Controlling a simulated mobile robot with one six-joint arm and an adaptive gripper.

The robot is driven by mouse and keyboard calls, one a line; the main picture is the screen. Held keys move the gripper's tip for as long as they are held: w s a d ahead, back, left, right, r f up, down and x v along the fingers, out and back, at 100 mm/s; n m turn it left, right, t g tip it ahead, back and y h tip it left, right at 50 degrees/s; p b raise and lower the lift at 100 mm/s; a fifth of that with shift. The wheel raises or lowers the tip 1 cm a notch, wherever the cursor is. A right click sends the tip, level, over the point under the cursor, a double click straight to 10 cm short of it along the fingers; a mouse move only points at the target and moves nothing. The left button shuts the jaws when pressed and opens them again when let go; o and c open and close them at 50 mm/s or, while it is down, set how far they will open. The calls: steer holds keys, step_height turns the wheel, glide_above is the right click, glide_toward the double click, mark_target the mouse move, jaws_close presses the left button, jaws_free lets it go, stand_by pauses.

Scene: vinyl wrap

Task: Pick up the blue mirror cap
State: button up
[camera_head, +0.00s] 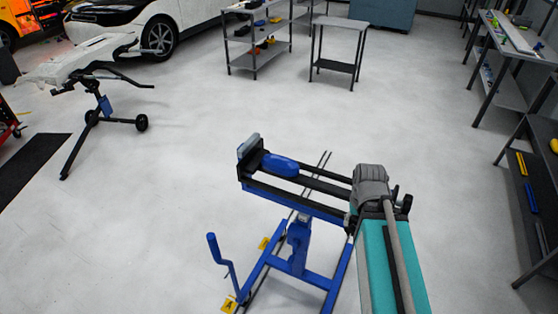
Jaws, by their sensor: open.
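A smooth, rounded blue piece (281,165), which looks like the blue mirror cap, sits on the black rails near the left end of a blue stand (297,245). A black end block with a light grey pad stands just left of the blue piece. My gripper cannot be made out in this view, so its distance from the blue piece does not show.
A grey shelf unit (254,54) with small coloured items and a small table (338,29) stand at the back. A wheeled stand (97,108) is at left, and shelving (502,55) lines the right. The floor between is open.

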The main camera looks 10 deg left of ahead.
steer(key=shift+w, duration=0.25)
steer(key=shift+d, duration=0.1)
